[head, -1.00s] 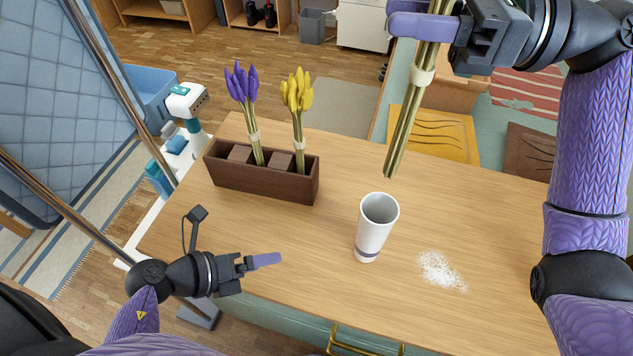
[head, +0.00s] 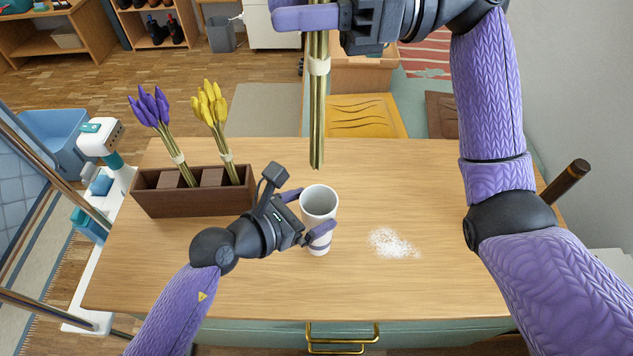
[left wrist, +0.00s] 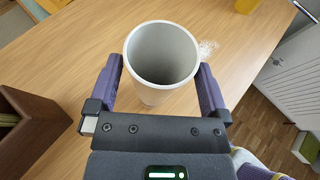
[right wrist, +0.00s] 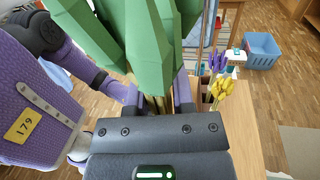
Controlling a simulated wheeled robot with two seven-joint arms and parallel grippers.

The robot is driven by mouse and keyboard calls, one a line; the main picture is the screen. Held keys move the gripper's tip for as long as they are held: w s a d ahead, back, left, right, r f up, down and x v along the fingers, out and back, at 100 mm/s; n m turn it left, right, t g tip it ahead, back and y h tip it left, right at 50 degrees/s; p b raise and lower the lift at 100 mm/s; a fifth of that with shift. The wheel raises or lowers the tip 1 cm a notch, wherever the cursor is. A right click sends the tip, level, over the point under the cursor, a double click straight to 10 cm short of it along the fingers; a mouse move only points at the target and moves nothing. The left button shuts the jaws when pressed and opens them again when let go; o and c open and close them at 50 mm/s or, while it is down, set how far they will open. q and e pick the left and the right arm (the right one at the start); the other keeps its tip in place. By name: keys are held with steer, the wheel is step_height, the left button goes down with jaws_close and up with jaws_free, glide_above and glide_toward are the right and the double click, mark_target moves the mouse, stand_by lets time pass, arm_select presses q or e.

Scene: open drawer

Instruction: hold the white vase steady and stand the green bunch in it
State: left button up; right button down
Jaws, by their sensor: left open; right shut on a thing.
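The bunch's stem ends hang above the vase's mouth in the picture. Its green heads (right wrist: 150,40) show in the right wrist view.
A brown wooden box (head: 190,203) with purple flowers (head: 152,107) and yellow flowers (head: 211,103) stands left of the vase. White grains (head: 392,243) lie on the table to the vase's right. The table's right side is mostly clear.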

arm_select(q)
steer(key=shift+x, duration=1.25)
steer(key=c, duration=1.3)
steer(key=shift+o, duration=0.2)
arm_select(e)
step_height(320, 180, down, 13)
steer(key=shift+c, duration=2)
jaws_free()
steer(key=shift+d, duration=0.1)
steer(key=v, duration=1.1)
steer(key=shift+d, duration=0.4)
